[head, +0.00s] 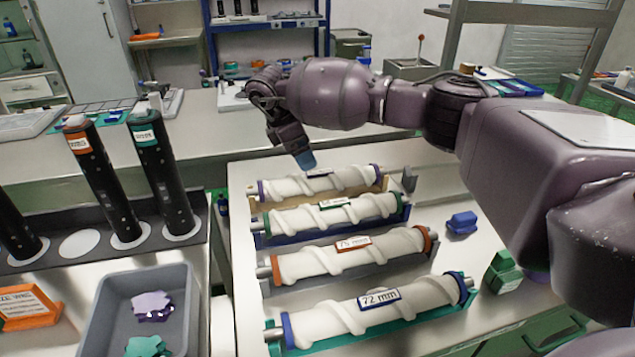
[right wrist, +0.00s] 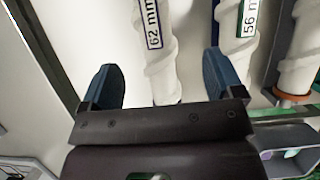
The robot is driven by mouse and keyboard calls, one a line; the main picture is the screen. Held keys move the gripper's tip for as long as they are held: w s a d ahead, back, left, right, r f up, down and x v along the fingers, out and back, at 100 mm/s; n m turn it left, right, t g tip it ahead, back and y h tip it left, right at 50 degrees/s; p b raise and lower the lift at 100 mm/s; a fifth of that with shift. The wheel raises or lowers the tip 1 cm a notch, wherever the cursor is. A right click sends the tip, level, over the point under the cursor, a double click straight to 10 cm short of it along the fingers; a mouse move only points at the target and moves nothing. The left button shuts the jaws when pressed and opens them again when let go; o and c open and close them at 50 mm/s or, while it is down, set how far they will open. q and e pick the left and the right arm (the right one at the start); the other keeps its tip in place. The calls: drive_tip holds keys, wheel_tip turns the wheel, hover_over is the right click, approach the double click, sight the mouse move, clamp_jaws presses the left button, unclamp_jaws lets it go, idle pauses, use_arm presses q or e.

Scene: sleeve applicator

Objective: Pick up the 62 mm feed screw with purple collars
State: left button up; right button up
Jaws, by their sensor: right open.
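The 62 mm feed screw (head: 346,180) is white with purple collars and lies in the farthest cradle of the row in the head view. Its label is partly hidden there by my right gripper (head: 304,160). In the right wrist view the same screw (right wrist: 160,65) shows its "62 mm" label. My right gripper (right wrist: 160,62) is open and its blue fingers stand on either side of the screw, with nothing held. I cannot tell how far the fingertips are above it. My left gripper is not in view.
Beside it lie a green-collared screw (head: 335,213), an orange-collared screw (head: 350,253) and a blue-collared 72 mm screw (head: 375,308). A blue block (head: 462,224) and a green block (head: 503,272) stand right of them. A grey bin (head: 103,312) and black tubes (head: 160,175) are left.

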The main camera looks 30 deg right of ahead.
sight(317, 174)
drive_tip(key=x, duration=0.5)
drive_tip(key=shift+f+b, duration=0.25)
drive_tip(key=shift+b, duration=0.15)
drive_tip(key=shift+w+d+f, duration=0.1)
drive_tip(key=shift+d+f, duration=0.1)
drive_tip(key=shift+f, duration=0.05)
drive_tip(key=x, duration=0.1)
drive_tip(key=b+x, duration=0.1)
drive_tip(key=x, duration=0.3)
drive_tip(key=shift+w+d+r, duration=0.1)
drive_tip(key=shift+w+d, duration=0.15)
drive_tip(key=shift+w, duration=0.05)
drive_tip(key=shift+r, duration=0.1)
drive_tip(key=shift+c, duration=0.2)
drive_tip(key=c, duration=1.2)
drive_tip(key=shift+c, duration=1)
drive_tip(key=shift+r, duration=0.15)
